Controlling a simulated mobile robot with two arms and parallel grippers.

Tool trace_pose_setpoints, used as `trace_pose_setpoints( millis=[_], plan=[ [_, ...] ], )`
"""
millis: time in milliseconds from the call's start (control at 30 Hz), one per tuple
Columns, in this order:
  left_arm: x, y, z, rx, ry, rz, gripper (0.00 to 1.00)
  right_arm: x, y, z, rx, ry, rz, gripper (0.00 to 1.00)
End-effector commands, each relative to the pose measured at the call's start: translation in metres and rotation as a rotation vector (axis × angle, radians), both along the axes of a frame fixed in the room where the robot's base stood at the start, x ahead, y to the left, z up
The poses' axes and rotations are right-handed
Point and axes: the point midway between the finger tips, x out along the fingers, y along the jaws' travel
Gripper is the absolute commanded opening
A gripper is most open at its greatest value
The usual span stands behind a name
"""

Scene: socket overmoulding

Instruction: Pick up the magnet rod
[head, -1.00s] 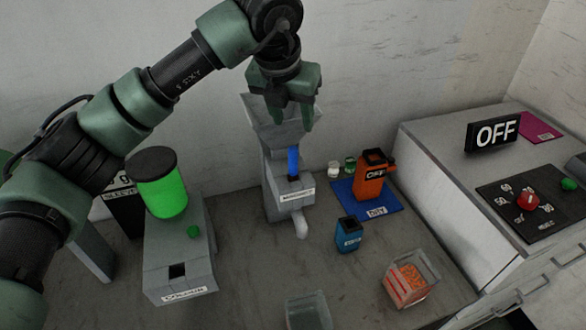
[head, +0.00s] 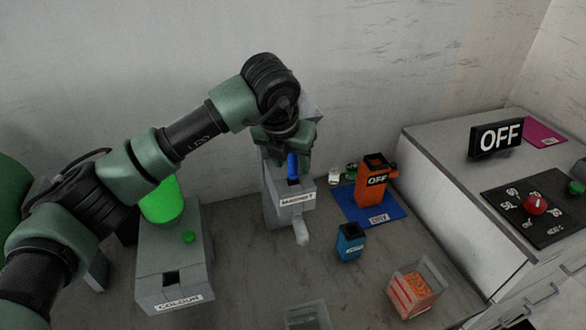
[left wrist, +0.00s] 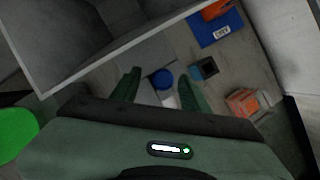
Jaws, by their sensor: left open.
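The magnet rod (head: 293,166) is blue and stands upright in the grey magnet station (head: 290,207) with the "MAGNET" label. In the left wrist view the rod (left wrist: 162,79) shows from above as a round blue top between the fingers. My left gripper (head: 298,170) points down at the rod in the head view, with its fingers around the rod's upper part. The left gripper also shows in the left wrist view (left wrist: 160,88), its two green fingers apart with a gap to the rod. Whether the fingers touch the rod is hidden. My right gripper is not in view.
A colour station (head: 172,260) with a green cylinder (head: 162,203) stands left. A grey hopper (left wrist: 95,45) rises close by the gripper.

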Motion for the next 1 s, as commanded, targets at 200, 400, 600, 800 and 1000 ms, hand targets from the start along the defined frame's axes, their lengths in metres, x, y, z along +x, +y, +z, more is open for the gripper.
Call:
trace_pose_setpoints(
  millis=[200,400,600,800,1000],
  plan=[
    [0.008,-0.003,-0.017,-0.001,-0.001,0.0,0.45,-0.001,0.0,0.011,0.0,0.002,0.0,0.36],
    [0.008,-0.003,-0.019,-0.001,-0.002,0.0,0.45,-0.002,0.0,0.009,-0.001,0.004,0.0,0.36],
    [0.008,-0.003,-0.018,0.0,-0.001,0.0,0.0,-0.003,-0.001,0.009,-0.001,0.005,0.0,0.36],
    [0.008,-0.003,-0.018,-0.001,-0.002,0.0,0.0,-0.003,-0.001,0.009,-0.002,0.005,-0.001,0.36],
    [0.008,-0.003,-0.014,-0.001,-0.003,0.0,0.0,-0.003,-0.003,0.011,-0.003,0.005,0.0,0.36]
  ],
)
